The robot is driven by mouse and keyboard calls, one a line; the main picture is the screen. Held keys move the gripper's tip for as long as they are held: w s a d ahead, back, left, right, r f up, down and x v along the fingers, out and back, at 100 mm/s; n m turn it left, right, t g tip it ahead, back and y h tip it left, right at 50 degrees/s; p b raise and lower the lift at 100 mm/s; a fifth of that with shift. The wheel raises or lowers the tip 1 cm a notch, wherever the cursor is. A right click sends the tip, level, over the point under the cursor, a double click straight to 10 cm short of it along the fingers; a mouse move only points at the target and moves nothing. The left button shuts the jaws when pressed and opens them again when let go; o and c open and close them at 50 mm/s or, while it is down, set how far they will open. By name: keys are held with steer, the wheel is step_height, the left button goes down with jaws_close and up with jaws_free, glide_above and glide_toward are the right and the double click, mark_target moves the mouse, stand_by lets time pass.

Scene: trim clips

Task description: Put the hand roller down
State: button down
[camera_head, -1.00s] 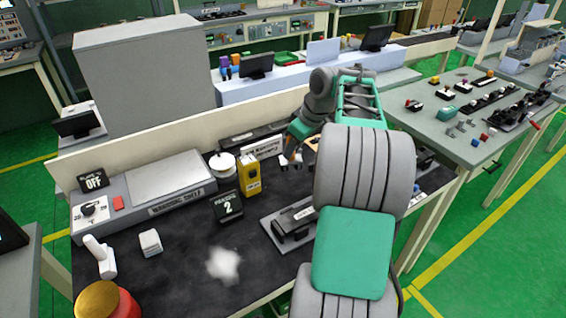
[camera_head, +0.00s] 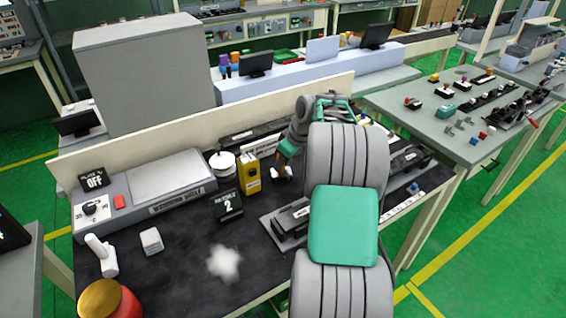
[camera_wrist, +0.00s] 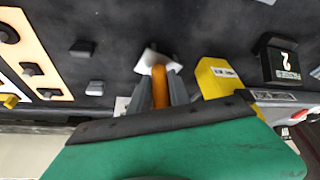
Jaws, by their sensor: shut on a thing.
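My gripper (camera_head: 281,172) is over the dark bench mat (camera_head: 180,270), just right of the yellow box (camera_head: 249,174). In the wrist view my gripper (camera_wrist: 161,82) is shut on the hand roller (camera_wrist: 159,90), whose orange handle lies between the two fingers. A pale, whitish end (camera_wrist: 152,61) shows beyond the fingertips. In the head view the roller is small and partly hidden by my arm. I cannot tell whether it touches the mat.
The yellow box also shows close to the fingers in the wrist view (camera_wrist: 214,76). A black "2" sign (camera_head: 228,206) stands left of it. A grey fixture (camera_head: 275,232) lies in front, partly behind my arm. The mat's front left holds a white-handled tool (camera_head: 101,256) and a white block (camera_head: 151,241).

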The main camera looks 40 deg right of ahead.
steer(key=shift+s+f, duration=0.15)
steer(key=shift+f, duration=0.4)
steer(key=c, duration=1.6)
jaws_free()
steer(key=shift+f, duration=0.15)
steer(key=o, duration=0.4)
steer(key=shift+c, duration=0.2)
steer(key=shift+r, duration=0.2)
